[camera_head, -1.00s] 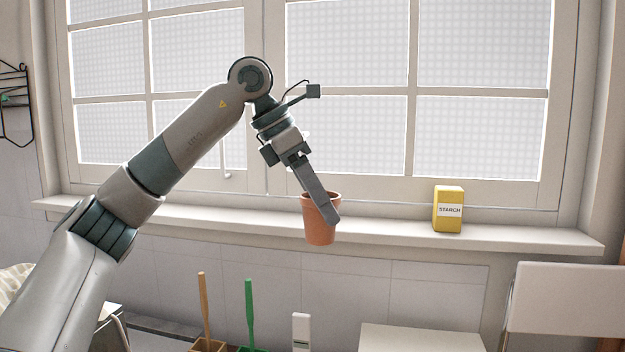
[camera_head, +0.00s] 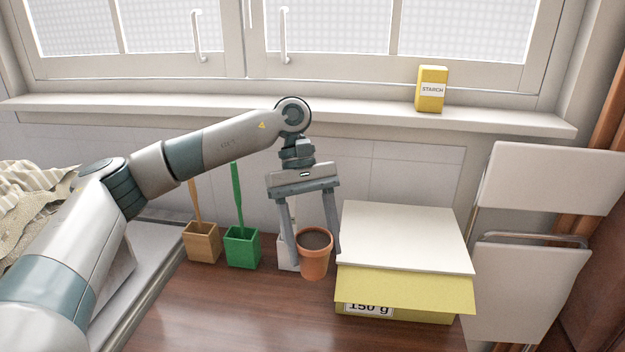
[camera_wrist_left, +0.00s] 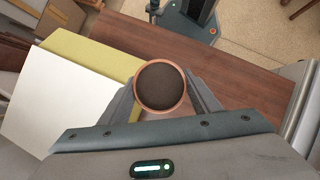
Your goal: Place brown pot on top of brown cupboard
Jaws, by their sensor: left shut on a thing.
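The brown pot (camera_head: 314,264) is terracotta, upright and filled with dark soil. My left gripper (camera_head: 314,254) points down and is shut on it, one finger on each side. In the left wrist view the pot (camera_wrist_left: 160,87) shows from above between the two fingers. The brown cupboard's dark wooden top (camera_head: 240,310) lies below and around the pot; it also shows in the left wrist view (camera_wrist_left: 215,75). I cannot tell whether the pot's base touches the wood. My right gripper is in neither current view.
A yellow box with a white lid (camera_head: 405,235) stands close right of the pot. A green holder (camera_head: 242,247), a wooden holder (camera_head: 202,242) and a white item behind the pot are to the left. A starch box (camera_head: 431,90) is on the sill (camera_head: 300,108). The cupboard's front is clear.

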